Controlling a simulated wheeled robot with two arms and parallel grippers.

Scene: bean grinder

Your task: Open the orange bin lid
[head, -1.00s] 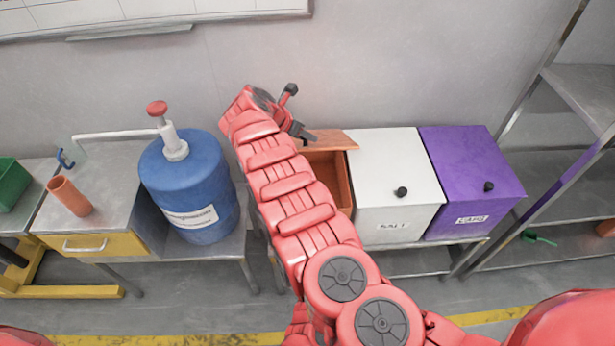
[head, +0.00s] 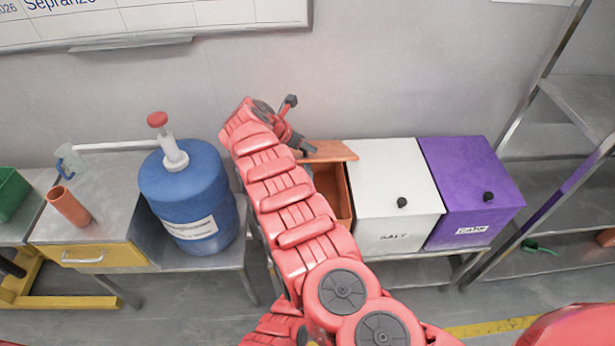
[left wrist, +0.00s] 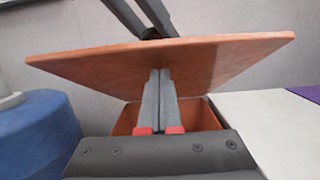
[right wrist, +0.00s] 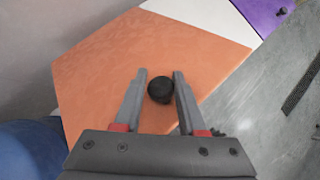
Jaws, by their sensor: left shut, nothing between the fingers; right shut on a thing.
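The orange bin (head: 331,186) stands left of the white bin, partly hidden behind my arm. Its orange lid (head: 332,151) is raised and tilted, with the opening visible below it. In the left wrist view the lid's underside (left wrist: 190,62) spans the picture above the open bin (left wrist: 204,116). My left gripper (left wrist: 160,72) is shut and empty, its tips at the lid's underside; I cannot tell if they touch. In the right wrist view my right gripper (right wrist: 160,74) is shut on the black knob (right wrist: 160,90) on the lid's top face (right wrist: 110,80).
A white bin (head: 385,180) and a purple bin (head: 465,180) stand shut on the right. A blue drum (head: 188,190) with a pump stands on the left. A metal shelf (head: 570,170) is at far right. The wall is close behind.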

